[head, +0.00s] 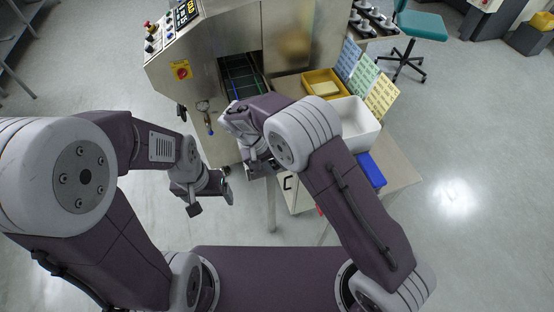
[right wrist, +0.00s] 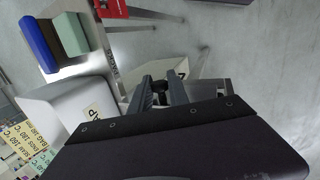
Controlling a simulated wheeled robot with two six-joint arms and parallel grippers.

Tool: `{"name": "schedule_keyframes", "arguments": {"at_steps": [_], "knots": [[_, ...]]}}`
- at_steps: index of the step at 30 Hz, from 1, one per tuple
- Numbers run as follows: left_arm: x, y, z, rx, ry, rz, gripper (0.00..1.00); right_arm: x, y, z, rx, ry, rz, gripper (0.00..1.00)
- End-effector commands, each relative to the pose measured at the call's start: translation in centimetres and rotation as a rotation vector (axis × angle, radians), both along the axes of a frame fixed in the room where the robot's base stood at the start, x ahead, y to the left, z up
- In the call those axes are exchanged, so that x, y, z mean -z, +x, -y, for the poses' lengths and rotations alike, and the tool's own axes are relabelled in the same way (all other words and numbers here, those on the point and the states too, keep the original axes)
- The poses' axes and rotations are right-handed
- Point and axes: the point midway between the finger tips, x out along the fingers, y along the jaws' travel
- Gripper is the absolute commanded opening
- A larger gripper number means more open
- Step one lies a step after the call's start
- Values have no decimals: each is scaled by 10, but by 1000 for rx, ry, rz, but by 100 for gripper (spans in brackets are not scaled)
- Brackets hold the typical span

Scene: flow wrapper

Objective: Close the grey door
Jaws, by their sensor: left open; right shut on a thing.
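A pale grey panel (head: 299,198) with a dark bracket-shaped mark, which looks like the grey door, stands below the work table. Part of it is hidden behind my right arm. A pale panel with a dark mark also shows beyond the fingers in the right wrist view (right wrist: 207,66). My right gripper (head: 262,168) is at the table's near left corner, just left of that panel. Its fingers (right wrist: 161,84) are shut on a small dark thing, perhaps a handle; I cannot tell exactly. My left gripper (head: 212,197) is open and empty, left of the table.
The steel machine (head: 215,30) stands behind, with a red switch (head: 182,71) and a conveyor opening (head: 240,75). Floor is clear at right.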

Motion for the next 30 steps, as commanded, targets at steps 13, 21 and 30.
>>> {"name": "schedule_keyframes", "arguments": {"at_steps": [13,21,30], "knots": [[-8,0,0,0,0,0,84,0,2,-1,-1,-6,-19,0],[-8,0,0,0,0,0,84,0,2,-1,-1,-6,-20,42],[-8,0,0,0,0,0,84,-6,2,-3,-1,-6,-19,42]]}}
